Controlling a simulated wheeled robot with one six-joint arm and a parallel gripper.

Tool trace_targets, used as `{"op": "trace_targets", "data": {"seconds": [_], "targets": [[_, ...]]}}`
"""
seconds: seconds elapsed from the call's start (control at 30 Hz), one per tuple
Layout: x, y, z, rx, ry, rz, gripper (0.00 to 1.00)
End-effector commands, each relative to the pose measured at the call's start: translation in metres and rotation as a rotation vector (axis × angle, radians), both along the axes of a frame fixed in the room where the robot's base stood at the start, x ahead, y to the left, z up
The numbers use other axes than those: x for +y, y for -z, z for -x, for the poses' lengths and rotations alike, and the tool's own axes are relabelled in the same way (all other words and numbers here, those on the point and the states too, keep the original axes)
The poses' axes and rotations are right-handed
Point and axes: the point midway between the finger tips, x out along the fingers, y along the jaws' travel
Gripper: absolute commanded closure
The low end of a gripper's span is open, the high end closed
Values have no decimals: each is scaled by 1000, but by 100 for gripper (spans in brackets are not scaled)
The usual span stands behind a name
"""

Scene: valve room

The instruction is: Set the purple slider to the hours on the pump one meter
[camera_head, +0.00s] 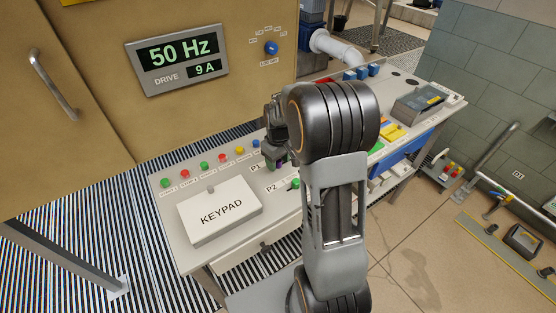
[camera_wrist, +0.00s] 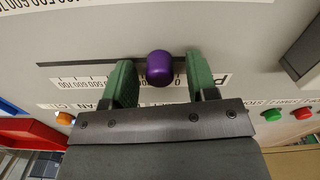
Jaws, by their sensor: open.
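The purple slider knob (camera_wrist: 160,67) sits on a dark straight slot in the light grey panel, in the wrist view. My gripper (camera_wrist: 162,85) is open, with one green finger on each side of the knob and a gap to both. A printed number scale (camera_wrist: 85,83) runs along the slot, partly hidden by the fingers and knob. In the head view my gripper (camera_head: 274,155) is low over the desk near the P1 label, and the knob is mostly hidden behind it. I see no pump one hours meter; the wall display (camera_head: 178,60) reads 50 Hz, 9 A, DRIVE.
The desk carries a white KEYPAD cover (camera_head: 220,212), a row of coloured buttons (camera_head: 204,167) and a green P2 knob (camera_head: 294,184). A blue rotary knob (camera_head: 271,47) is on the cabinet.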

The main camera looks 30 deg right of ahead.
Motion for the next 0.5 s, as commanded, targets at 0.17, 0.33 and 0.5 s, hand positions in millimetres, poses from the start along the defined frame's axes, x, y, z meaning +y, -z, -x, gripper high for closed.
{"op": "trace_targets", "data": {"seconds": [0.17,0.33,0.5], "targets": [[0,0,0,0,0,0,55],[0,0,0,0,0,0,71],[0,0,0,0,0,0,87]]}}
